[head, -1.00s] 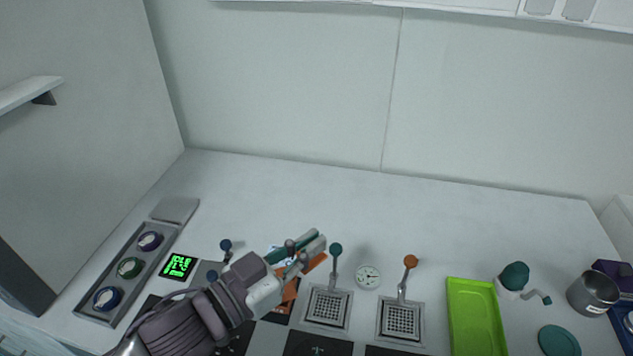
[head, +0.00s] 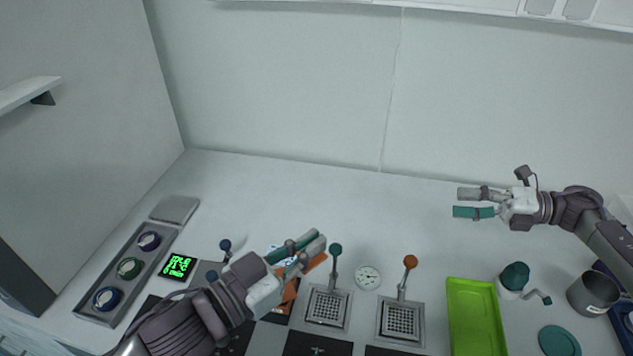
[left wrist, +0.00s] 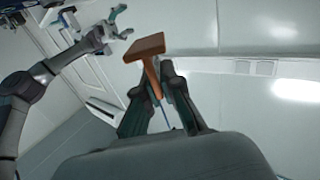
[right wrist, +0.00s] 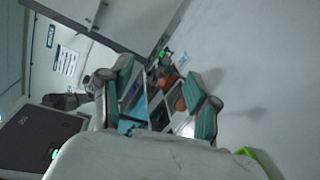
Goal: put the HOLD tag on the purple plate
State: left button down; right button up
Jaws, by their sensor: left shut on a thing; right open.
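My left gripper (head: 313,250) is shut on an orange T-shaped piece (head: 315,263) above the table, left of centre. The piece also shows between the fingers in the left wrist view (left wrist: 147,47). I see no lettering on it, so I cannot tell whether it is the HOLD tag. My right gripper (head: 468,203) is open and empty above the back right of the table, fingers pointing left. I cannot make out a purple plate; a dark purple thing (head: 612,268) shows at the right edge.
A green tray (head: 475,318), a white pot with a teal knob (head: 514,276), a grey mug (head: 592,293) and a teal disc (head: 558,341) are at the right. Two levers (head: 336,250) (head: 410,262) stand mid-table by grated plates. A dial panel (head: 118,290) lies left. The back is clear.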

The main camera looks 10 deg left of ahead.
jog(key=s+a+r+n+g+h, duration=0.1)
jog(key=a+r+n+g, duration=0.15)
jog(key=a, duration=0.25)
jog(key=s+a+r+n+g, duration=0.1)
jog(key=a+r+n+g, duration=0.1)
jog(key=a+n, duration=0.25)
pick_arm(q)
jog(key=shift+s+a, duration=0.1)
jog(key=shift+a, duration=0.15)
jog(key=shift+d, duration=0.25)
pick_arm(e)
notch_tip(320, 180, up, 11)
jog(key=n+t+h, duration=0.3)
jog(key=n+h, duration=1.2)
jog(key=n, duration=0.4)
send_over(321, 257)
jog(key=shift+w+a+f, duration=0.2)
jog(key=shift+w+a, duration=0.15)
jog(key=shift+a, duration=0.05)
jog(key=shift+g, duration=0.25)
notch_tip(321, 257, down, 11)
jog(key=shift+f, duration=0.1)
jog(key=shift+c, duration=0.3)
